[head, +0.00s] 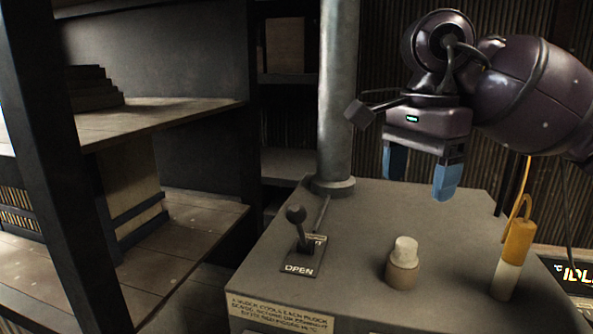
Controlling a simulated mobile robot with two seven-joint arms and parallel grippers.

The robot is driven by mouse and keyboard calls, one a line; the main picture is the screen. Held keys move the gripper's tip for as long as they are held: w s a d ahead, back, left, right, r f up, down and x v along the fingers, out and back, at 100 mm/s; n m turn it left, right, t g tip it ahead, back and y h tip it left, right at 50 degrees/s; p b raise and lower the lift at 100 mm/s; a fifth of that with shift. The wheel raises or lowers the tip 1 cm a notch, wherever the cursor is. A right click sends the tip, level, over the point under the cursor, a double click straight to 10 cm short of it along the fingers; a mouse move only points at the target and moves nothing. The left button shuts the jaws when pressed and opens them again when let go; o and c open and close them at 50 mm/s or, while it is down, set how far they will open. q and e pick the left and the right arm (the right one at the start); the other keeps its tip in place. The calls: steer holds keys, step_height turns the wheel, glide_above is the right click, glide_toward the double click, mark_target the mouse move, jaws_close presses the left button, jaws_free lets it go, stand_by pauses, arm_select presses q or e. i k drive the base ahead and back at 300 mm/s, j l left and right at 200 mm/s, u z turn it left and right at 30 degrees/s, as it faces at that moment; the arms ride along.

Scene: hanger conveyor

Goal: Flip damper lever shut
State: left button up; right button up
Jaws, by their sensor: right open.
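The damper lever (298,227) is a dark stick with a round knob, standing on a small plate on top of a grey box (345,240). The plate's near end reads OPEN (299,269); the label at its far end is partly hidden by the lever. The knob leans toward the left. My right gripper (420,180) is open and empty, with two blue fingers pointing down. It is above the back right of the box, up and to the right of the lever and apart from it. My left gripper is not in view.
A grey vertical pipe (338,100) rises from the back of the box, between lever and gripper. A pale knob (403,262) and an orange-and-white cylinder (513,258) stand on the box's right part. Wooden shelves (170,235) with a dark post are at left.

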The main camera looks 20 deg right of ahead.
mark_target(295, 213)
steer(key=k, duration=1)
